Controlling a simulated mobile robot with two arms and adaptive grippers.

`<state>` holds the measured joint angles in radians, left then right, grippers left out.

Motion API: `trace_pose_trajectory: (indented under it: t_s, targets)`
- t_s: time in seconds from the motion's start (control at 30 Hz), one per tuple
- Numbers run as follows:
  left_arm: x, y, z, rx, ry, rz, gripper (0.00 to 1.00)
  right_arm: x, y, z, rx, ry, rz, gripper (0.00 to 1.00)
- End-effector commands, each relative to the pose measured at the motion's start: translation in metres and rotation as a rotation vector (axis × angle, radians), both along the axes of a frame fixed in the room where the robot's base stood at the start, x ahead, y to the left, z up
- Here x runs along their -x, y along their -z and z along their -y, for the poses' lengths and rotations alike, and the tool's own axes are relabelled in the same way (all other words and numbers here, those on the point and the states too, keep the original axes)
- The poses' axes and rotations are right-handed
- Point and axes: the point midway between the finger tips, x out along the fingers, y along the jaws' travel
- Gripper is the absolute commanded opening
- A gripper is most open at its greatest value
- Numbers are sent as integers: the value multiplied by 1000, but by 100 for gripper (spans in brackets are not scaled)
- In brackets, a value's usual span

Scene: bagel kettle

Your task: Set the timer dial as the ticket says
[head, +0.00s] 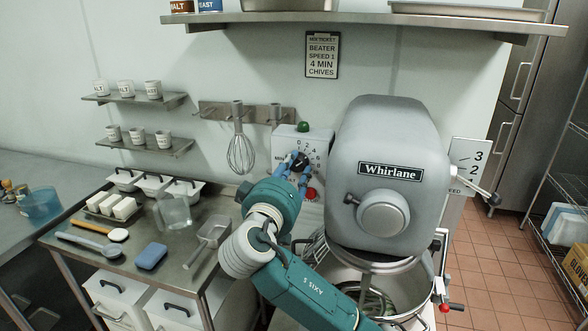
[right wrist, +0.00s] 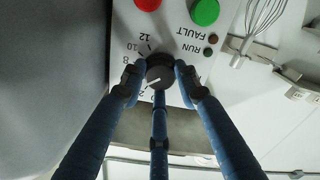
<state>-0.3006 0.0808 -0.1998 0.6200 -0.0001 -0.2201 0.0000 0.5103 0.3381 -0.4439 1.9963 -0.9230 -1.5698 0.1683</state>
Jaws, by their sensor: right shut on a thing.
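The ticket (head: 322,55) on the wall reads beater, speed 1, 4 min, chives. The black timer dial (head: 299,160) is on the pale control panel (head: 318,143) left of the mixer. My right gripper (head: 294,171) is at the dial, its blue fingers shut around it. In the right wrist view the dial (right wrist: 160,73) sits between the fingertips of the right gripper (right wrist: 160,80). Its white pointer line slants toward the lower left of that picture. Nearby numbers are partly hidden by a finger, so the exact setting cannot be read. My left gripper is not in view.
A green button (right wrist: 205,12) and a red button (right wrist: 148,4) are close to the dial. The grey mixer (head: 385,170) stands right beside my arm, its bowl below. A whisk (head: 240,150) hangs to the left. A table with tubs and utensils (head: 152,256) is at lower left.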

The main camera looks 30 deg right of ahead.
Motion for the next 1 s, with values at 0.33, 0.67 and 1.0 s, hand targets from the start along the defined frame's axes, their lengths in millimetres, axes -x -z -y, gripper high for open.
trace_pose_trajectory:
  t_s: [0.33, 0.67, 1.0]
  targets:
    - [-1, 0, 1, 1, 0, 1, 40, 0, 4, 0, 2, 3, -15, 49]
    - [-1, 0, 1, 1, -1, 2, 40, 1, 2, -2, 3, 0, -12, 50]
    - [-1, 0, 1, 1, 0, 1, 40, 37, 4, -45, -2, -3, -13, 50]
